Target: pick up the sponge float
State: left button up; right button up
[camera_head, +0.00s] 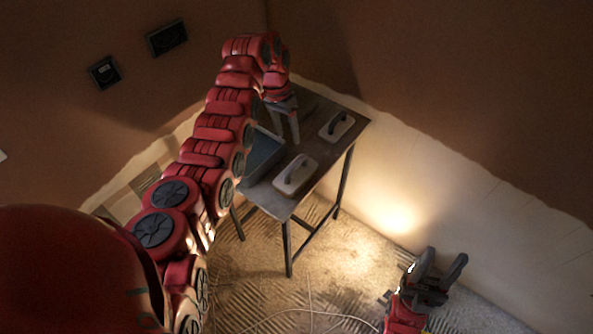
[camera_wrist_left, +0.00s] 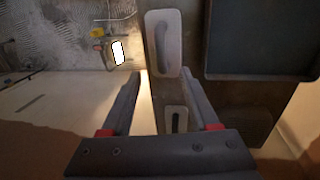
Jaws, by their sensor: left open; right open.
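The near float (camera_head: 291,185) is beside the tray, and the far float (camera_head: 345,133) is near the back right corner. My left gripper (camera_head: 288,139) is open and empty, pointing down above the table between them. In the left wrist view the near float (camera_wrist_left: 172,61) is just beyond the fingertips (camera_wrist_left: 160,77), and the far float (camera_wrist_left: 168,124) shows between the fingers, partly hidden by the gripper body. My right gripper (camera_head: 445,259) is open and empty, low at right, away from the table.
A grey-blue tray (camera_head: 264,153) stands on the dark table (camera_head: 312,199), left of the near float. A flat dark rounded thing (camera_wrist_left: 249,124) lies behind it. A lit work lamp (camera_wrist_left: 118,52) stands on the floor. Cables cross the rough floor in front, and plastered walls close the corner.

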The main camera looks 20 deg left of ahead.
pick_arm(q)
send_over(295, 163)
jog(key=a, duration=0.2)
notch_tip(295, 163, down, 5)
jog(key=f, duration=0.1)
jog(key=f+p, duration=0.1)
jog(key=d+f, duration=0.1)
jog(key=shift+w, duration=0.25)
jog(key=shift+s+f, duration=0.1)
jog(key=shift+f, duration=0.2)
jog(key=shift+d+f+p, duration=0.2)
jog(key=shift+f+p, duration=0.35)
jog(key=shift+p, duration=0.25)
jog(key=shift+s+d+f+p, duration=0.15)
jog(key=shift+f+p, duration=0.4)
jog(key=shift+f, duration=0.35)
jog(key=shift+d+f+b, duration=0.1)
jog(key=shift+f+b, duration=0.2)
jog(key=shift+f, duration=0.3)
jog(key=shift+d+f, duration=0.1)
jog(key=shift+f, duration=0.55)
